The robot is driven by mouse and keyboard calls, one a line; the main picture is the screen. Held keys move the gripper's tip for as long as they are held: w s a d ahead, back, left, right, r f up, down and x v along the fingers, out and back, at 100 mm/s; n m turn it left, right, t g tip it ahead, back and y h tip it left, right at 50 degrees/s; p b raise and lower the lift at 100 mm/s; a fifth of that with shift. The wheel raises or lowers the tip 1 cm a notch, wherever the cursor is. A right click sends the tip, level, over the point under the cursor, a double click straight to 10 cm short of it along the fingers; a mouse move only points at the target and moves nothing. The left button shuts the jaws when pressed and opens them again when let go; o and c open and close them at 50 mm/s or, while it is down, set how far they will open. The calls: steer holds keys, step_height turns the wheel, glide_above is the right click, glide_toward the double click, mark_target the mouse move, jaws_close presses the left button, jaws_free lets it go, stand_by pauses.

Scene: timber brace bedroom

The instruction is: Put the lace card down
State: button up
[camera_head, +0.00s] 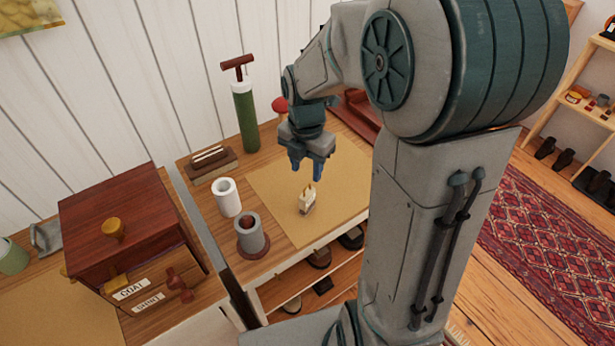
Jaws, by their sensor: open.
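A small cream-coloured card-like item with yellowish points on top, which looks like the lace card (307,200), stands on the tan mat (268,183) on the bench. My gripper (307,174) is above it, pointing down, with its blue fingers apart. The fingertips look clear of the card, with a small gap below them. Nothing shows between the fingers.
A green pump (246,118), a brush-like block (211,163), a white cylinder (228,197) and a grey cylinder (251,235) stand left of the mat. A dark red drawer box (126,228) is farther left. The mat's front is clear.

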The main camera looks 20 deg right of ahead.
steer(key=s+r+m+t, duration=0.1)
steer(key=s+r+m, duration=0.2)
steer(key=s+m, duration=0.4)
steer(key=s+r+m+t, duration=0.2)
steer(key=s+r+m, duration=0.2)
steer(key=m, duration=1.5)
steer(key=s, duration=0.3)
steer(key=shift+w+d, duration=0.1)
steer(key=shift+d, duration=0.05)
steer(key=shift+c, duration=0.5)
